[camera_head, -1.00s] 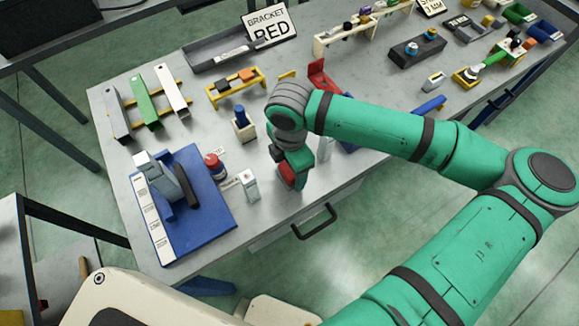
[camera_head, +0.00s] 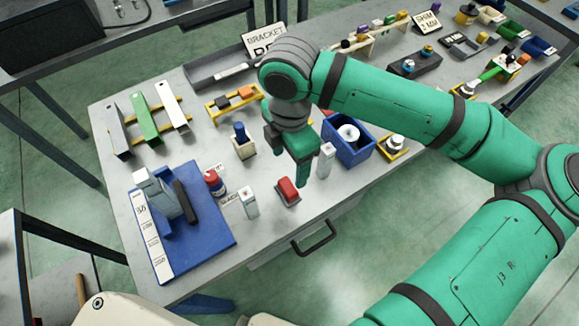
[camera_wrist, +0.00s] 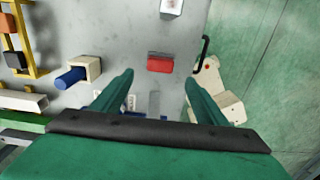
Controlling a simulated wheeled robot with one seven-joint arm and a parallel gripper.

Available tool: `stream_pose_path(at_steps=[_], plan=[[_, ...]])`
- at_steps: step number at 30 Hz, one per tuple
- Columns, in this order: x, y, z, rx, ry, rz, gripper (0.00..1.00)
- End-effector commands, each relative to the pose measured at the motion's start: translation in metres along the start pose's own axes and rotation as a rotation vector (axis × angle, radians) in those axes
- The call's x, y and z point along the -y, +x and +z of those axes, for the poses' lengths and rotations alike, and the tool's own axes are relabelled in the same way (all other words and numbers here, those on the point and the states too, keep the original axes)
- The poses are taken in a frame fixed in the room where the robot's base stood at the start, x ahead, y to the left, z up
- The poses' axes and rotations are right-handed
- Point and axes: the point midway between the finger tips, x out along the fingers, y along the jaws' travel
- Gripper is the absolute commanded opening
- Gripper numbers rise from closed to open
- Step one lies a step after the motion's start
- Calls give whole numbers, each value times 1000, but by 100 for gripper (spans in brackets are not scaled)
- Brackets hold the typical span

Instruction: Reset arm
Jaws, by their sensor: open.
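My gripper (camera_head: 313,170) hangs over the grey workbench (camera_head: 235,270), above and behind a small red block (camera_head: 287,190) on a dark base near the front edge. In the wrist view my two green fingers (camera_wrist: 159,77) are spread apart with nothing between them. The red block (camera_wrist: 160,62) shows beyond the fingertips, apart from them. The upper arm and elbow extend to the right of the bench.
A white box (camera_head: 326,152), a blue bin (camera_head: 366,153) with a white roll, a beige holder (camera_head: 243,148) with a blue peg and a white box (camera_head: 248,202) stand near the gripper. A blue fixture board (camera_head: 215,240) lies left. A drawer handle (camera_head: 315,238) sticks out in front.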

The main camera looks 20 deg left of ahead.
Motion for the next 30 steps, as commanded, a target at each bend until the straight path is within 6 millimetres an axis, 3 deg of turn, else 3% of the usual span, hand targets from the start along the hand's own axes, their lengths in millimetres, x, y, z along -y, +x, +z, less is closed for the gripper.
stream_pose_path(at_steps=[20,25,30], plan=[[-2,-4,-1,-4,-1,8,67],[-34,-12,-22,-71,2,134,67],[-95,-43,-60,-224,39,398,67]])
